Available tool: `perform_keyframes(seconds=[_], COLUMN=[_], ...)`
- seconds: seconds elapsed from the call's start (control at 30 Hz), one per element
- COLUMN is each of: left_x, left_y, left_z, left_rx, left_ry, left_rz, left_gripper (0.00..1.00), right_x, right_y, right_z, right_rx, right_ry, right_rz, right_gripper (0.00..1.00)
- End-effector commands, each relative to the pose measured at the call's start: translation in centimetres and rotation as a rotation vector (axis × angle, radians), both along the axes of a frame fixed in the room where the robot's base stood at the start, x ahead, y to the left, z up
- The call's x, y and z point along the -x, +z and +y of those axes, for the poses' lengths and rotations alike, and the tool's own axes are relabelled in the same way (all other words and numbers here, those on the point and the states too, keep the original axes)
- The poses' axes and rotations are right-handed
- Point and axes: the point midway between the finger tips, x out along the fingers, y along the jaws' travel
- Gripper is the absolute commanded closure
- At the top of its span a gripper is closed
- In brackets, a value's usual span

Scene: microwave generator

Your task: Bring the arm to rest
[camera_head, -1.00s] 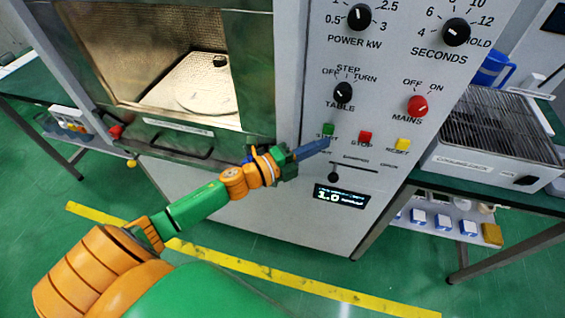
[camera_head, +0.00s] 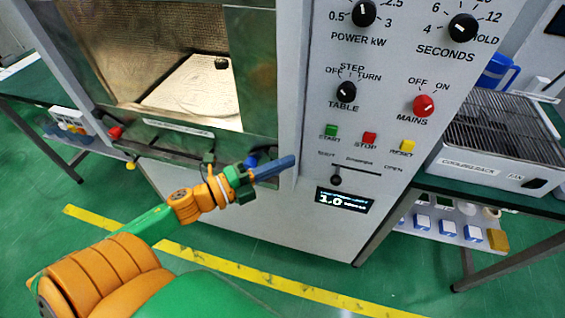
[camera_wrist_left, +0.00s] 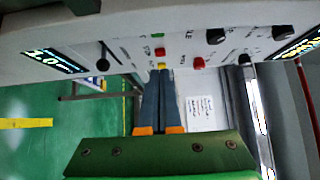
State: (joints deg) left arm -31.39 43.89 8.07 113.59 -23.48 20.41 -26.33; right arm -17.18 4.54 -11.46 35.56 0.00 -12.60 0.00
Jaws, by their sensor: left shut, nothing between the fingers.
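My left arm comes in from the lower left in the head view, green and orange. Its left gripper (camera_head: 292,160) has blue-grey fingers and is shut and empty, in front of the microwave generator's panel (camera_head: 310,222). The fingertips lie left of and below the green START button (camera_head: 331,130). Whether they touch the panel cannot be told. In the left wrist view the closed fingers (camera_wrist_left: 160,75) lie side by side, pointing toward the panel with its buttons and knobs. My right gripper is not in view.
The microwave's open chamber (camera_head: 190,90) is at the upper left, with a handle bar below it. The red STOP button (camera_head: 369,139), yellow RESET button (camera_head: 407,146) and a lit display (camera_head: 344,200) are close by. A cooling rack (camera_head: 490,150) stands right. Green floor lies below.

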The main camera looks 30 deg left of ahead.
Motion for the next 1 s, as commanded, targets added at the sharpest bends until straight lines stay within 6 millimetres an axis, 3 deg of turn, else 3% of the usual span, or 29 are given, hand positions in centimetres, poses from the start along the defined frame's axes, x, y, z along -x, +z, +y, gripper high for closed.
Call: perform_keyframes(seconds=[0.4, 0.5, 0.57, 0.63, 0.7, 0.77, 0.8, 0.9, 1.0], left_x=[0.0, -0.4, -0.7, -0.1, 2.1, 5.0, 7.4, 14.3, 21.2], left_y=[0.0, -1.9, -5.2, -11.3, -18.3, -24.1, -27.7, -35.3, -40.1], left_z=[0.0, 1.5, 3.7, 6.8, 8.8, 9.4, 9.1, 6.7, 3.0], left_rx=[0.000, 0.041, 0.113, 0.238, 0.373, 0.480, 0.545, 0.677, 0.755], left_ry=[0.001, 0.065, 0.171, 0.344, 0.526, 0.671, 0.763, 0.979, 1.156], left_rz=[0.001, 0.058, 0.157, 0.327, 0.518, 0.680, 0.788, 1.053, 1.282], left_gripper=[1.00, 1.00, 1.00, 1.00, 1.00, 1.00, 1.00, 1.00, 1.00], right_x=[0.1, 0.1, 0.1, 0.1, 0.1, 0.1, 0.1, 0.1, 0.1], right_y=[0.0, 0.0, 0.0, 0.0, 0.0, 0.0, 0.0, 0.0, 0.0], right_z=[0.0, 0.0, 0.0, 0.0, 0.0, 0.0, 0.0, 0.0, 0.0], right_rx=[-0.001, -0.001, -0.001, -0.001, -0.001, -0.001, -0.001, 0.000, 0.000], right_ry=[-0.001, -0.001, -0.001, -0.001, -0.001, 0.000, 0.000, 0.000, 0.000], right_rz=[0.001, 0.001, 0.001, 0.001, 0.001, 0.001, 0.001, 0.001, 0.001], right_gripper=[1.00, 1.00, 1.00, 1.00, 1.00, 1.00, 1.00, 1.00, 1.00])
